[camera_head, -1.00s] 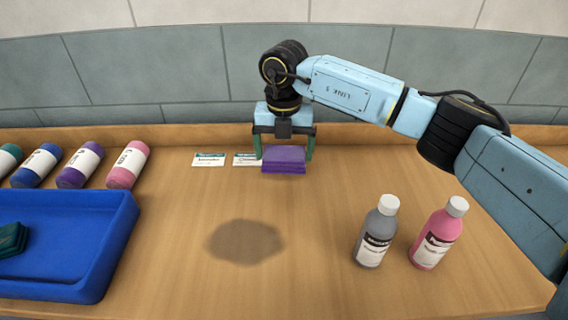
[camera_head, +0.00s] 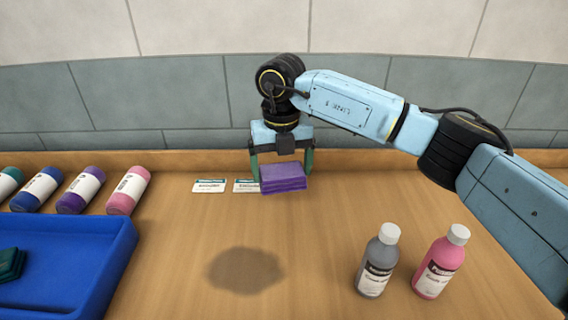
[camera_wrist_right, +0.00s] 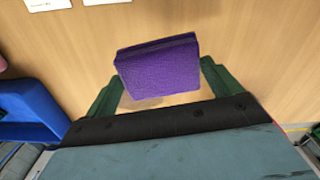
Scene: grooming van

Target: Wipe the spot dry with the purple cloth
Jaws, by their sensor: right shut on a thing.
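The purple cloth (camera_head: 284,179) is a folded stack between the green fingers of my right gripper (camera_head: 282,168). My right gripper is shut on it, near the back of the counter. In the right wrist view the cloth (camera_wrist_right: 158,70) shows between the two fingertips (camera_wrist_right: 158,85). The spot (camera_head: 245,270) is a dark, irregular wet patch on the wooden counter. It lies in front of the cloth and a little to its left, apart from it. My left gripper is not in view.
A blue tray (camera_head: 112,262) with a dark green cloth (camera_head: 10,264) stands at the left. Several bottles lie behind it, including a pink one (camera_head: 128,190). Two small cards (camera_head: 209,186) lie at the back. Grey (camera_head: 378,262) and pink (camera_head: 441,262) bottles stand right of the spot.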

